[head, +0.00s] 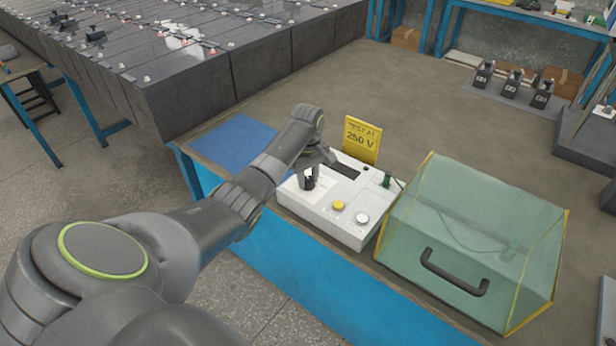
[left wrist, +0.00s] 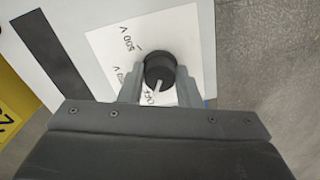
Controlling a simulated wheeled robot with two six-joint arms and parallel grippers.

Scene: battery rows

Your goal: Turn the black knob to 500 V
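The black knob (left wrist: 160,68) sits on a white panel of the tester box (head: 345,229). In the left wrist view its white pointer line points toward the "OFF" mark; the "500 V" mark (left wrist: 128,38) and another voltage label partly hidden by a finger lie to the left. My left gripper (head: 310,176) is over the knob, with one finger on each side of it in the wrist view (left wrist: 160,80). The fingers look very close to the knob's sides, but whether they press on it is not clear. My right gripper is not in view.
A yellow sign (head: 362,139) reading "250 V" stands behind the box. A clear green cover (head: 470,240) with a black handle stands close on the right. Battery rows (head: 190,75) are behind left.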

